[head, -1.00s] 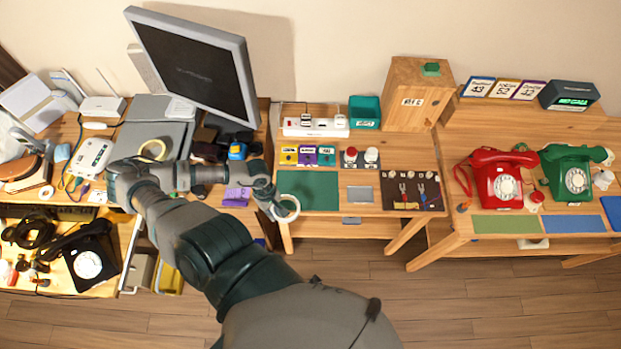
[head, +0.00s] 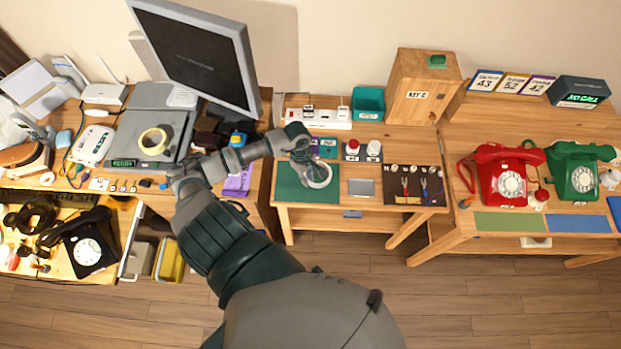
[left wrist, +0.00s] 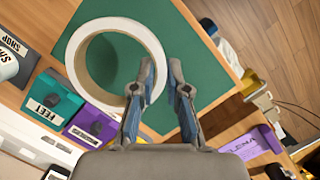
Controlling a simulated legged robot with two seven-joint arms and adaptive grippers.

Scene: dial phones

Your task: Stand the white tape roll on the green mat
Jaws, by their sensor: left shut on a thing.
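The white tape roll (head: 321,186) is in my left gripper (head: 303,160), over the right part of the green mat (head: 290,193). In the left wrist view the roll (left wrist: 74,68) is a wide white ring with its open face toward the camera. The fingers of my left gripper (left wrist: 160,75) are shut on the near right part of its wall. The green mat (left wrist: 205,75) shows behind the ring and through its hole. I cannot tell whether the roll touches the mat. My right gripper is not in view.
Behind the mat stand small label blocks, including a teal one (left wrist: 52,98) and a purple one (left wrist: 95,124), close to the roll. A grey plate (head: 361,187) and a dark tool board (head: 412,186) lie right of the mat.

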